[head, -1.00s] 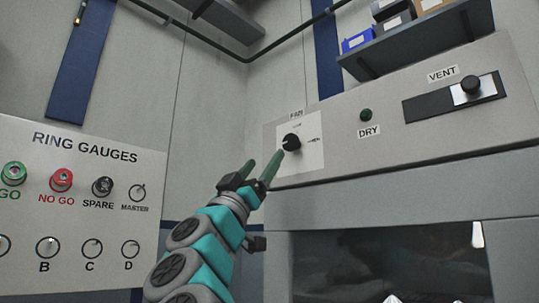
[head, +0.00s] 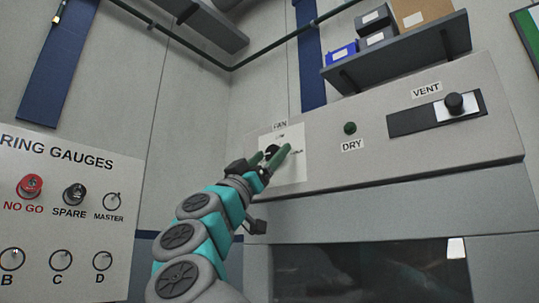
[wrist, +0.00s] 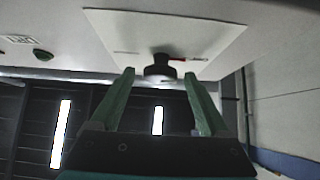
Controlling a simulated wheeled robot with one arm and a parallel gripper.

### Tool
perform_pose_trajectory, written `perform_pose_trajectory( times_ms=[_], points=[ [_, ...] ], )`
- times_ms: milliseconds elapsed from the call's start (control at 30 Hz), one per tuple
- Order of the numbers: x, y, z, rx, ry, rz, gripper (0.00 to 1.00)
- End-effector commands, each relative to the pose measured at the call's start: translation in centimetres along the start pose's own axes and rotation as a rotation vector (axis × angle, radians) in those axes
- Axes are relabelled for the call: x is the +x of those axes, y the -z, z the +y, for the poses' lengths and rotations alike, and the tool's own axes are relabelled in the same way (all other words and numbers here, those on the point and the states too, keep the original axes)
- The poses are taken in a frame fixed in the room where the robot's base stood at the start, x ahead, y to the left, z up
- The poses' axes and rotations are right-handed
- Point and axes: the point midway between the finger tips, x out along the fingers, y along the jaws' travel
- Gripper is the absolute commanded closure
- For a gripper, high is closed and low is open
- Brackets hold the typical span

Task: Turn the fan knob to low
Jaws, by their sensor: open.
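The black fan knob (head: 271,151) sits on a white plate (head: 296,172) under the FAN label on the grey machine front. The plate's small markings are too blurred to read surely. My gripper (head: 272,155) is at the knob, its green fingers open and partly hiding it. In the wrist view the knob (wrist: 160,68) lies between the fingertips (wrist: 159,76), with a gap on each side. A red mark (wrist: 182,59) shows beside the knob there. The direction the knob points is not clear.
To the right on the same front are a green DRY button (head: 350,128) and a VENT slider (head: 454,103). A shelf with boxes (head: 400,48) hangs above. The RING GAUGES panel (head: 62,215) stands at the left. A dark window (head: 370,270) is below.

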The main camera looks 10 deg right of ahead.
Motion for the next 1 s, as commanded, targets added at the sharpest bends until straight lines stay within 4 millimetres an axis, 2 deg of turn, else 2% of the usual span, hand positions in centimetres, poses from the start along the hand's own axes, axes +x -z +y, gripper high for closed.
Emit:
perform_pose_trajectory(
  times_ms=[400, 1000],
  points=[
    [0.41, -0.04, -0.01, -0.001, 0.000, 0.000, 0.21],
    [0.40, -0.02, -0.02, -0.001, 0.000, 0.001, 0.88]
  ],
)
